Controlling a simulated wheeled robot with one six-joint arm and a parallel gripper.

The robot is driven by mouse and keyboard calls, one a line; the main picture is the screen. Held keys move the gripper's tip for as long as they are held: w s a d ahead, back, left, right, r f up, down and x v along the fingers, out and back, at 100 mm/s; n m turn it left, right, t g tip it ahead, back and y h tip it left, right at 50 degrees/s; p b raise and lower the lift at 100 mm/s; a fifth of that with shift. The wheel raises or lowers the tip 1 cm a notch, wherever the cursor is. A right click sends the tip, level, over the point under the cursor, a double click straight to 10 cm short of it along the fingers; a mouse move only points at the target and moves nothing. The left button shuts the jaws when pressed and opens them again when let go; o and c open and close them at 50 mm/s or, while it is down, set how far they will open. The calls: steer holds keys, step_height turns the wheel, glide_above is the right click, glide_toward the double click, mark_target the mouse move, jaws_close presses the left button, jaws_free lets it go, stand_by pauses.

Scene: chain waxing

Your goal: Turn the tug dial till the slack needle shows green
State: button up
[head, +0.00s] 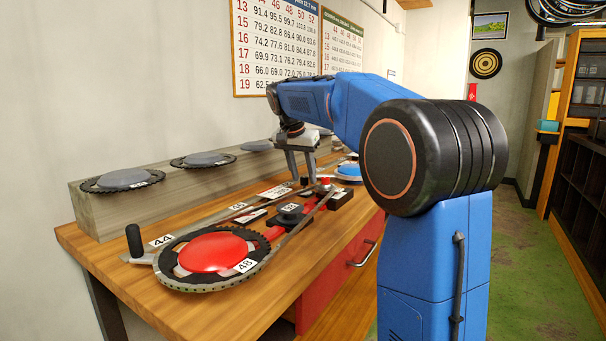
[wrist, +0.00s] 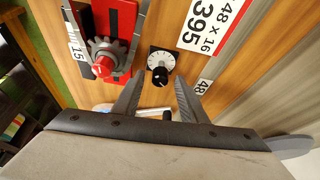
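A black knob (wrist: 160,76) stands on a small black plate with a white marked dial face (wrist: 160,58) in the wrist view; I take it for the tug dial. My gripper (wrist: 162,86) is open, with its two fingers apart on either side of the knob; I cannot tell whether they touch it. In the head view my gripper (head: 303,178) points down over the far end of the chain rig and hides the dial. A small white panel with red on it (head: 251,217) lies beside the chain; whether it is the slack gauge is unclear, and no needle is readable.
A large chainring with a red dome (head: 212,253) and a crank handle (head: 134,239) are at the bench's near end. A red slide (wrist: 122,20) with a cog (wrist: 104,50) and red knob (wrist: 103,67) is left of the dial. A grey ledge (head: 110,203) backs the bench.

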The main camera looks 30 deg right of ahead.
steer(key=shift+r, duration=0.1)
steer(key=v, duration=1.7)
steer(key=shift+a+r, duration=0.1)
